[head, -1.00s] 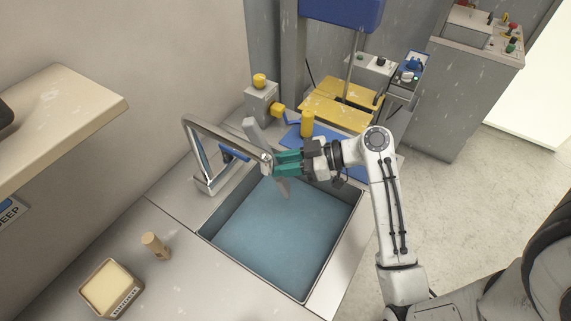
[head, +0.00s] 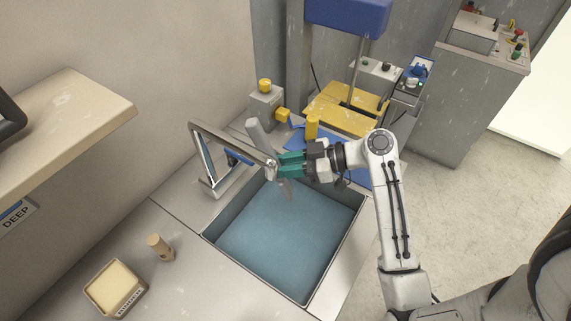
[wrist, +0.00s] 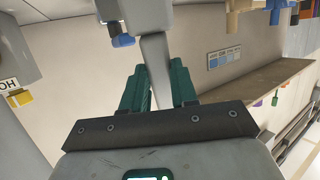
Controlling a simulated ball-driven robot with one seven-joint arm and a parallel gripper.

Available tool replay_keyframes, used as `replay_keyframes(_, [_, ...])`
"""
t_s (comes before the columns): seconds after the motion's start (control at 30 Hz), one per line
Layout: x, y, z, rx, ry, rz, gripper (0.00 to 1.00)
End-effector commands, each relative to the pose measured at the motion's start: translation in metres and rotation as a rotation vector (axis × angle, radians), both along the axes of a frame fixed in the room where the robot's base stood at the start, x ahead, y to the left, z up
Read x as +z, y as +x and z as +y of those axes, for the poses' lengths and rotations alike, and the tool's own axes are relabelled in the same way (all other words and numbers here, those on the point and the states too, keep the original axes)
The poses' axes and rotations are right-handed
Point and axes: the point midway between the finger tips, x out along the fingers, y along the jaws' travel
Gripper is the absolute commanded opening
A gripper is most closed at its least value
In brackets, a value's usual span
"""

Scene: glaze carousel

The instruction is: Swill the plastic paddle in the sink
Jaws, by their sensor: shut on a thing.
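The grey plastic paddle (head: 260,134) is held in my gripper (head: 281,167), whose green fingers are shut on it. The paddle also shows in the wrist view (wrist: 156,70) between the green fingers (wrist: 158,88). The sink (head: 357,212) holds blue water (head: 275,240). My gripper is over the sink's back edge, close to the metal spout (head: 238,143). I cannot tell whether the paddle's lower end touches the water.
The angular tap stands at the sink's left. A wooden peg (head: 160,247) and a cream-filled tray (head: 115,288) are on the counter at lower left. A yellow cylinder (head: 312,127) and yellow plates (head: 345,117) are behind my gripper. A shelf (head: 75,110) juts out at left.

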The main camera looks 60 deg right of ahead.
Motion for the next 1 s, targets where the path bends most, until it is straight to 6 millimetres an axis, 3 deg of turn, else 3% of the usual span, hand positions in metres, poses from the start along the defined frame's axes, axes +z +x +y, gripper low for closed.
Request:
replay_keyframes(0.5, [0.048, 0.000, 0.000, 0.000, -0.001, -0.001, 0.00])
replay_keyframes(1.0, [0.048, 0.000, 0.000, 0.000, -0.001, -0.001, 0.00])
